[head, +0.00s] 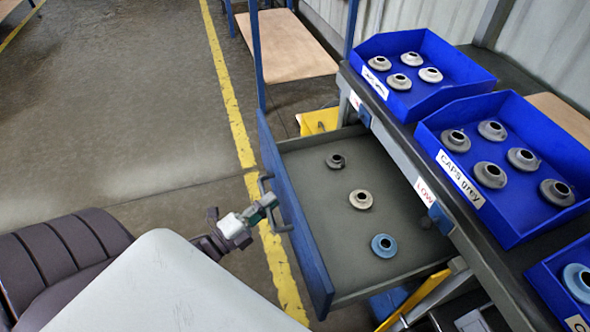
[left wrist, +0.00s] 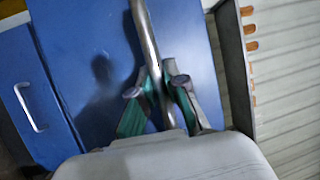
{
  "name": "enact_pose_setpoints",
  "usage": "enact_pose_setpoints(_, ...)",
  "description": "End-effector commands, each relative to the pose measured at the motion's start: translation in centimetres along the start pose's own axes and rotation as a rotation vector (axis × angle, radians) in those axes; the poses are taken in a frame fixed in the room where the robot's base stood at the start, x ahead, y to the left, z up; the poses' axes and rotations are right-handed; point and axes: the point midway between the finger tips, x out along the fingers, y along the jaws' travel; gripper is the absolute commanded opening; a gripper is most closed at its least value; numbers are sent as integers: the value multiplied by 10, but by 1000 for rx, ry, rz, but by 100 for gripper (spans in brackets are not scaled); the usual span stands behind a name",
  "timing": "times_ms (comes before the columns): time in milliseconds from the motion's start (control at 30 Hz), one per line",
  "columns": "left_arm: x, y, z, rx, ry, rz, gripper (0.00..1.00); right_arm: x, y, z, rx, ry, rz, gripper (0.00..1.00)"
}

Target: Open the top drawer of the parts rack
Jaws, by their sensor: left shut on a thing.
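The top drawer (head: 310,226) of the parts rack (head: 400,158) stands pulled out in the head view. Its blue front (head: 292,222) faces left and carries a grey bar handle (head: 270,183). Inside lie a dark grey cap (head: 335,161), a light grey cap (head: 360,200) and a blue cap (head: 384,245). My left gripper (head: 266,203) is shut on the handle. In the left wrist view its fingers (left wrist: 158,93) sit on either side of the metal bar (left wrist: 148,45). My right gripper does not show.
Blue bins (head: 481,203) of grey caps stand on the rack top, one labelled "CAPS grey". Another bin (head: 540,278) sits at the lower right. A wooden-topped table (head: 285,45) stands behind the drawer. Floor with a yellow line (head: 228,95) is clear on the left.

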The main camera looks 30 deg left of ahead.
Motion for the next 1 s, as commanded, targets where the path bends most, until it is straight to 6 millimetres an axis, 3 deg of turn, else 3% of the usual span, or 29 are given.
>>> enact_pose_setpoints(100, -21, -4, 8, 0, -2, 5, 0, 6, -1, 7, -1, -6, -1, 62)
enact_pose_setpoints(300, -41, -8, 17, -1, -1, 2, 0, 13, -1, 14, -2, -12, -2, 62)
enact_pose_setpoints(867, -49, -9, 20, -1, -1, 1, 0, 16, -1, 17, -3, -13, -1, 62)
enact_pose_setpoints(900, -49, -9, 20, -1, -1, 1, 19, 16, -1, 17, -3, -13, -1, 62)
enact_pose_setpoints(1000, -49, -9, 20, -1, -1, 1, 36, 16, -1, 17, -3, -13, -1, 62)
